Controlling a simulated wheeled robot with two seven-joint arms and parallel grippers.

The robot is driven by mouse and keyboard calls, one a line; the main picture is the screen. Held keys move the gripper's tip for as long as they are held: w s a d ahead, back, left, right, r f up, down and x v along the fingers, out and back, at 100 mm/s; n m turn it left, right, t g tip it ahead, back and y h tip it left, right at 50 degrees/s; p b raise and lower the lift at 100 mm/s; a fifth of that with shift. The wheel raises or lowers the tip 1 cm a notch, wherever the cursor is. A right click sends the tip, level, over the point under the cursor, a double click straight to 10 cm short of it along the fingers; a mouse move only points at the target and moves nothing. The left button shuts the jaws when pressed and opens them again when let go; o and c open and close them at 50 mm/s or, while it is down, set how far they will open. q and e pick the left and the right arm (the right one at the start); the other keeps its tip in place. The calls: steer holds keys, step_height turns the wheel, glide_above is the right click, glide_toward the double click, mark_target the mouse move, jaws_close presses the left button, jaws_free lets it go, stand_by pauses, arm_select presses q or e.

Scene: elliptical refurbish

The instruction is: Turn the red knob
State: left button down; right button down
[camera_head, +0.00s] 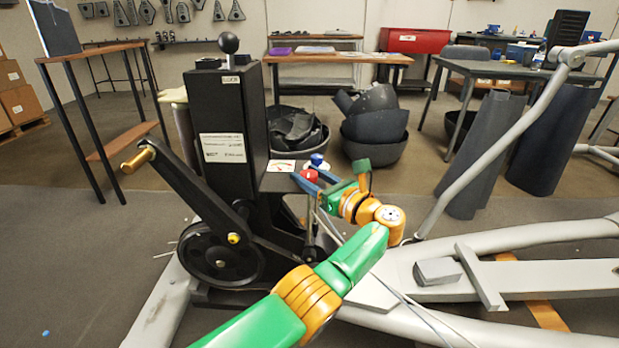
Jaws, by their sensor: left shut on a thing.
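The red knob (309,175) is small and sits beside a white dial plate on a black ledge of the elliptical machine's housing. My left gripper (312,178) has blue fingers on either side of the red knob and is shut on it. Its green and orange arm reaches up from the bottom of the view. The gripper partly hides the knob and the ledge edge under it. My right gripper is not in view.
A black upright housing (226,130) with a ball-topped lever (229,44) stands just left of the knob. A crank arm (190,186) joins a black wheel (221,254) at left. Grey frame tubes (480,160) lie right. A blue-capped white knob (317,160) is close behind.

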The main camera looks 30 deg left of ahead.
mark_target(315, 179)
arm_select(q)
steer(key=shift+c, duration=1.5)
jaws_free()
steer(key=shift+a, duration=0.1)
steer(key=p+v, duration=0.1)
steer(key=v, duration=0.5)
steer(key=shift+p, duration=0.4)
steer(key=shift+s+d, duration=0.15)
steer(key=shift+d, duration=0.45)
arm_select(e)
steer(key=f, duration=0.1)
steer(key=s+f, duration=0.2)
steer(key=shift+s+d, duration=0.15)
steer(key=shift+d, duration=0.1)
